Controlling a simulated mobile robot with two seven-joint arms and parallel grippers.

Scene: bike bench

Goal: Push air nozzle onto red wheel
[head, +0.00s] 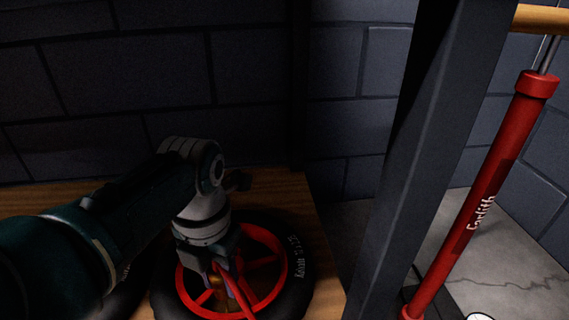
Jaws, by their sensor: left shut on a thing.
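The red wheel (283,257) has a red rim and a black tyre. It lies flat on the wooden bench at the bottom middle. My left gripper (222,278) points down over the wheel's left side. The gripper hides most of this piece. I cannot tell whether it touches the wheel's valve. My right gripper is not in view.
A red floor pump (488,190) with a wooden handle stands at the right. A dark upright post (402,165) stands between it and the bench (283,187). A block wall (150,75) closes off the back. Another dark tyre shows partly at the bottom left.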

